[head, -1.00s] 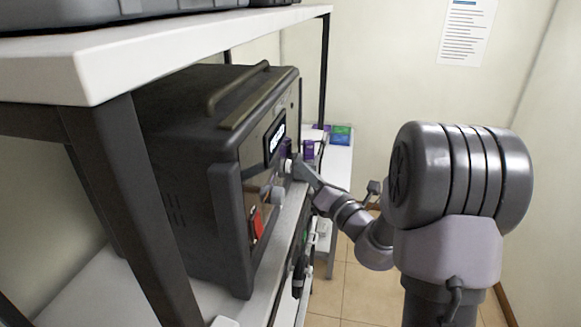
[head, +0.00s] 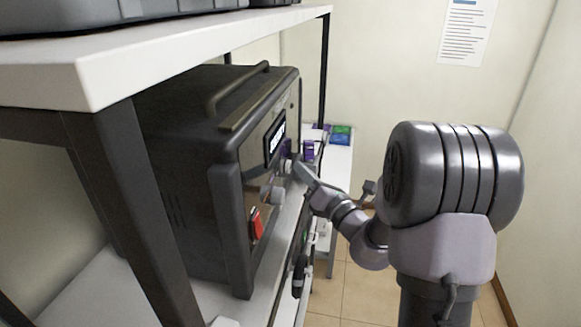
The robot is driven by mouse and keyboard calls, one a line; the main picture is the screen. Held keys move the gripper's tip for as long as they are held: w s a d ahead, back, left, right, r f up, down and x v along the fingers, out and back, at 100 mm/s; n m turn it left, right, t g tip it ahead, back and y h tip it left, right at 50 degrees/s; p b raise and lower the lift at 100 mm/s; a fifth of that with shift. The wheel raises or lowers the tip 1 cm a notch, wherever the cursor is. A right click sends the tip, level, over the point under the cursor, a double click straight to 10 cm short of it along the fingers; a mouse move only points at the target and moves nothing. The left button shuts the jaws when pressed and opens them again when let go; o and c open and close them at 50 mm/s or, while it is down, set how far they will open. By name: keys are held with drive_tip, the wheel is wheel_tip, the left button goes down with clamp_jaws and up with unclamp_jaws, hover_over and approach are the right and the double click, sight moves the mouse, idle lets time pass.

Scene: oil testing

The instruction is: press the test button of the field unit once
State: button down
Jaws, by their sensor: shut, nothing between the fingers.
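The field unit (head: 185,150) is a dark box with a carry handle on top, standing on the shelf at the left. Its front panel faces right and is seen at a steep angle. The panel carries a lit display (head: 275,138), pale round knobs and a red switch (head: 256,223). My gripper (head: 298,169) is shut and empty, with its tip close to the panel below the display, near a pale knob. I cannot tell whether it touches the panel. The test button cannot be made out from this angle.
A white upper shelf (head: 200,55) and its dark post (head: 135,200) stand close on the left. A white side table (head: 338,170) with small purple, green and blue boxes is behind my gripper. The tiled floor (head: 345,285) at the right is open.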

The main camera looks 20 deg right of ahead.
drive_tip(key=shift+w+a, duration=0.25)
drive_tip(key=shift+a, duration=0.15)
idle(0.5)
drive_tip(key=shift+d, duration=0.1)
drive_tip(key=shift+s+d, duration=0.5)
drive_tip(key=shift+d, duration=0.15)
drive_tip(key=s+d, duration=0.1)
drive_tip(key=d, duration=0.1)
drive_tip(key=s+d, duration=0.1)
drive_tip(key=d, duration=0.1)
drive_tip(key=shift+s, duration=0.4)
idle(0.6)
